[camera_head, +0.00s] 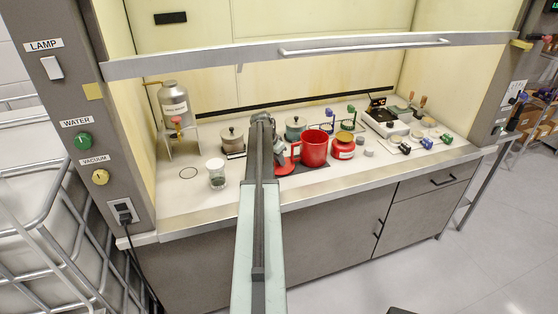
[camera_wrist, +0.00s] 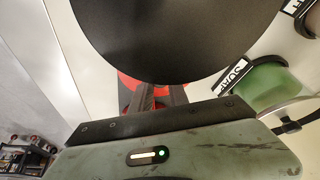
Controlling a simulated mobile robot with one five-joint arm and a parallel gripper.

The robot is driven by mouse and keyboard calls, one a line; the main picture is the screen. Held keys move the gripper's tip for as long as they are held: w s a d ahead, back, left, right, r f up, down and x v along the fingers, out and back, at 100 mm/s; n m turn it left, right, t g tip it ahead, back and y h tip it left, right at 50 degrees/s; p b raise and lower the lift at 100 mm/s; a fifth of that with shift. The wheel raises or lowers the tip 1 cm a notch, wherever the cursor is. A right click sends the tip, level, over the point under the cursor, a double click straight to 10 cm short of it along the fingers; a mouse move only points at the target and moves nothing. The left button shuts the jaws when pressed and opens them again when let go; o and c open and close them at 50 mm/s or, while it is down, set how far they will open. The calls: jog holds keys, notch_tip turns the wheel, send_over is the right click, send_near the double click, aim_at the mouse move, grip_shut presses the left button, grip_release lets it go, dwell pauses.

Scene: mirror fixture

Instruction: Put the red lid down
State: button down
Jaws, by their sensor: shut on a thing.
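The red lid (camera_head: 285,168) shows in the head view beside the red mug (camera_head: 314,150), on its left and close to the counter. My gripper (camera_head: 278,152) is at the end of my outstretched arm and is shut on the lid. In the wrist view my gripper (camera_wrist: 155,92) has red of the lid (camera_wrist: 128,84) around its fingers. A large dark round surface fills the top of that view and hides most of the lid. I cannot tell whether the lid touches the counter.
A red jar with a yellowish top (camera_head: 342,148) stands right of the mug. A glass beaker (camera_head: 216,174) stands at the left. The hood sash (camera_head: 350,49) crosses above.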

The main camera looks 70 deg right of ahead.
jog(key=c, duration=1.3)
grip_release()
jog(key=shift+s+f, duration=0.1)
jog(key=p+v, duration=1.1)
jog(key=v, duration=0.1)
jog(key=shift+d, duration=0.1)
